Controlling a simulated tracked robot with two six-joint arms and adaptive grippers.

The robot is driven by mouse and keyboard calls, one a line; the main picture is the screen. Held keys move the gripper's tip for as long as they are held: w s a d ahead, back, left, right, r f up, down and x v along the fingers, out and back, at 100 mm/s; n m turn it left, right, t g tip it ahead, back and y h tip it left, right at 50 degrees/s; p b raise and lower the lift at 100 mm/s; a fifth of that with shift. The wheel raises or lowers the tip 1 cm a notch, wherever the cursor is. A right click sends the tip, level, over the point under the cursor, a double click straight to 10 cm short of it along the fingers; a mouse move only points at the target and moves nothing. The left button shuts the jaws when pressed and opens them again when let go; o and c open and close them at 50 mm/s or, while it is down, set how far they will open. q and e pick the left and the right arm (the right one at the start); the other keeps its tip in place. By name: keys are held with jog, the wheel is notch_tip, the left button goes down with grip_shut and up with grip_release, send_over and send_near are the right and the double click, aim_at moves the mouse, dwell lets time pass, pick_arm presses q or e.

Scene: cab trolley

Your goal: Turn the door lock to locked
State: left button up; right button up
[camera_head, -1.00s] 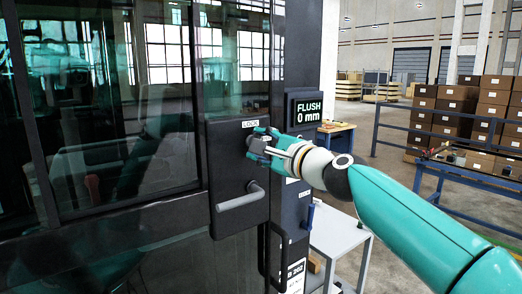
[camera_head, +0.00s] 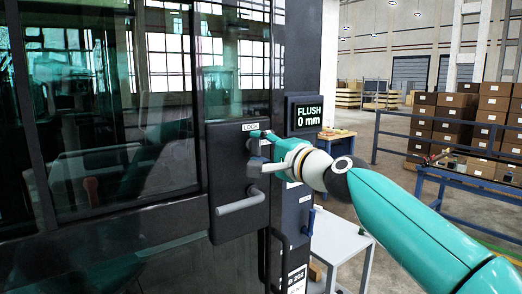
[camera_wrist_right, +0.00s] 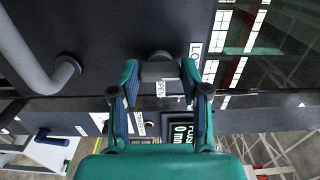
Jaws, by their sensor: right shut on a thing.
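The dark door lock knob (camera_head: 253,146) sits on a black lock plate (camera_head: 225,165) on the glass cab door, below a white LOCK label (camera_head: 250,125). In the right wrist view the knob (camera_wrist_right: 158,68) is between my two fingertips. My right gripper (camera_head: 258,147) is shut on it, one finger above and one below. The wrist view shows the gripper (camera_wrist_right: 158,75) with an OPEN label (camera_wrist_right: 161,89) near the knob and part of the LOCK label (camera_wrist_right: 195,50) beside the right finger. The knob's exact pointing is hard to tell. My left gripper is not in view.
A grey door handle (camera_head: 240,202) sticks out just below the knob. A display (camera_head: 305,114) reading FLUSH 0 mm is on the frame to the right. A white table (camera_head: 338,238) stands below my right arm. Stacked boxes (camera_head: 455,120) and blue rails are farther back.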

jog(key=shift+a+f, duration=0.25)
jog(key=shift+f, duration=0.15)
jog(key=o, duration=1.1)
jog(key=shift+r, duration=0.15)
jog(key=shift+o, duration=0.2)
jog(key=shift+s+d+r, duration=0.15)
jog(key=shift+d, duration=0.05)
jog(key=shift+s+d, duration=0.4)
jog(key=shift+s, duration=0.1)
jog(key=v, duration=1)
jog(key=shift+s, duration=0.2)
jog(key=shift+d, duration=0.1)
